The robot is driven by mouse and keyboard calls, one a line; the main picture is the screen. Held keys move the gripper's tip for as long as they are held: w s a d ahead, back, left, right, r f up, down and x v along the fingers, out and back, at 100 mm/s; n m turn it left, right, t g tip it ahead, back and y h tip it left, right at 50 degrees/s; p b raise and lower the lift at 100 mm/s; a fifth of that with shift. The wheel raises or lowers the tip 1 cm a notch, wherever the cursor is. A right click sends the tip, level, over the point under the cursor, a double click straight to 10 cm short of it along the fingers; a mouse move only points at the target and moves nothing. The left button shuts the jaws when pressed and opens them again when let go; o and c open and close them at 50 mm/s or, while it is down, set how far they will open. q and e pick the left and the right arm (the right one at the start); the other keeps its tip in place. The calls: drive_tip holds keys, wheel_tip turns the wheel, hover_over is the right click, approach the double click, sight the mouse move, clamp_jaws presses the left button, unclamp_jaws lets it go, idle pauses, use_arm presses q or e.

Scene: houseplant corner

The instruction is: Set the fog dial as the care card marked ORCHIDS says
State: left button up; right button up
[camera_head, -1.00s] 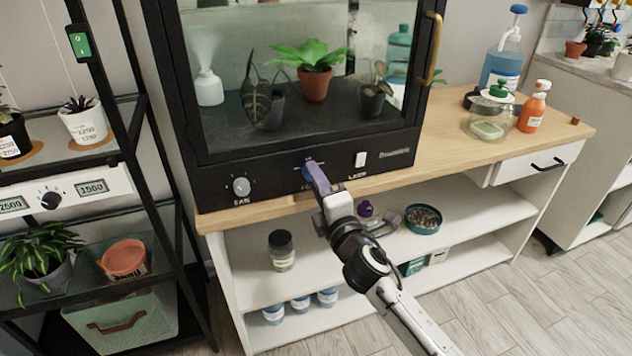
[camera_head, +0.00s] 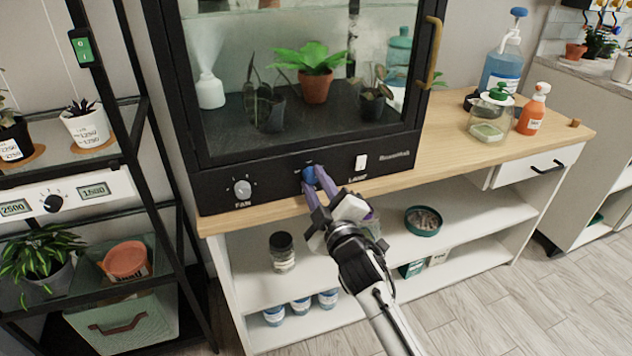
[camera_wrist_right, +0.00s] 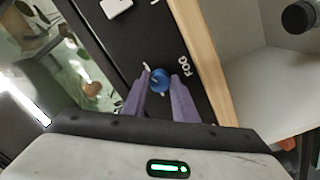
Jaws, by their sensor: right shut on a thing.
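The fog dial (camera_head: 309,174) is a blue knob on the black front panel of the glass cabinet, between the fan dial and the lamp switch. In the right wrist view the blue dial (camera_wrist_right: 160,79) sits beside the word FOG, with a pale mark near it. My right gripper (camera_head: 315,182) has its two purple fingers on either side of the dial, shut on it. The fingers (camera_wrist_right: 159,92) partly hide its sides in the wrist view. My left gripper is out of view. I cannot make out a card marked ORCHIDS.
The grey fan dial (camera_head: 242,188) is left of the fog dial, and the white lamp switch (camera_head: 361,162) is right of it. The wooden top (camera_head: 440,150) runs below the panel. A black shelf rack (camera_head: 150,130) stands at the left.

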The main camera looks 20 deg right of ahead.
drive_tip(key=shift+m, duration=0.3)
drive_tip(key=o, duration=1)
drive_tip(key=shift+o, duration=0.2)
drive_tip(key=shift+r, duration=0.15)
wheel_tip(320, 180, up, 10)
drive_tip(key=p, duration=0.2)
drive_tip(key=shift+f+p, duration=0.25)
drive_tip(key=shift+p, duration=0.15)
drive_tip(key=shift+r, duration=0.2)
drive_tip(key=shift+f, duration=0.2)
